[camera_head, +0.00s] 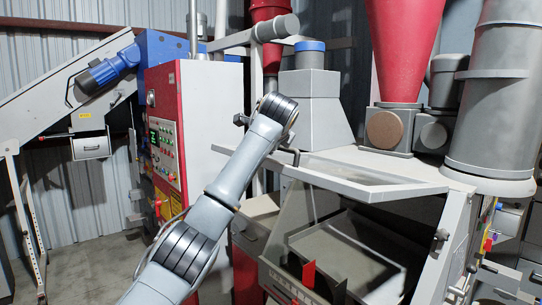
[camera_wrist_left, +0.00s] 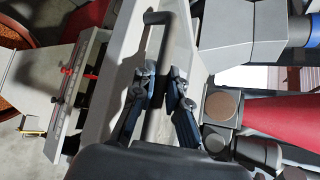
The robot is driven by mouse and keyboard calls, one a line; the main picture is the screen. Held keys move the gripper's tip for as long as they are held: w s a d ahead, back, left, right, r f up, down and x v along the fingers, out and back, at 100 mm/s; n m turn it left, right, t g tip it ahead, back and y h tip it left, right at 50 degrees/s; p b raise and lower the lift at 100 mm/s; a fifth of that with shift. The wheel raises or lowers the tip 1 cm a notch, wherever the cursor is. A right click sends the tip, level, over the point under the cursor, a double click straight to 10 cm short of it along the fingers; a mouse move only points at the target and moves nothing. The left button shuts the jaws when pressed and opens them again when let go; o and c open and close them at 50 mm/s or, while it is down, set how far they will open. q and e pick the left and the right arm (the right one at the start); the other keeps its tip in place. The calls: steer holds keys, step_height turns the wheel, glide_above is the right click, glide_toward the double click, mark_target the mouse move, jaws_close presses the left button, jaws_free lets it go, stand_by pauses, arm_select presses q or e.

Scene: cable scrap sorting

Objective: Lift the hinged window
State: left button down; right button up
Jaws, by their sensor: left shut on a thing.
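The hinged window (camera_head: 405,191) is a light grey frame with a glass pane on the front of the grey machine. It stands raised in the head view, nearly flat above an open compartment. Its handle (camera_wrist_left: 158,125) is a grey bar running between the fingers of my left gripper (camera_wrist_left: 162,80) in the wrist view. The left gripper is shut on this bar. In the head view my left arm reaches up to the window's left end, and its wrist hides most of the gripper. My right gripper is in neither view.
Below the window is an open compartment with a sloping tray (camera_head: 350,250) and a red piece (camera_head: 309,273). A red-and-grey control cabinet (camera_head: 165,130) stands left. A red cone (camera_head: 403,45) and a grey cylinder (camera_head: 495,90) rise behind. Floor shows at lower left.

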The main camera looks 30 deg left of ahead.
arm_select(q)
steer(key=shift+d, duration=0.1)
steer(key=c, duration=1.4)
jaws_free()
steer(key=shift+w, duration=0.1)
steer(key=shift+o, duration=0.3)
steer(key=shift+w+f, duration=0.1)
steer(key=shift+w, duration=0.05)
steer(key=v, duration=1.2)
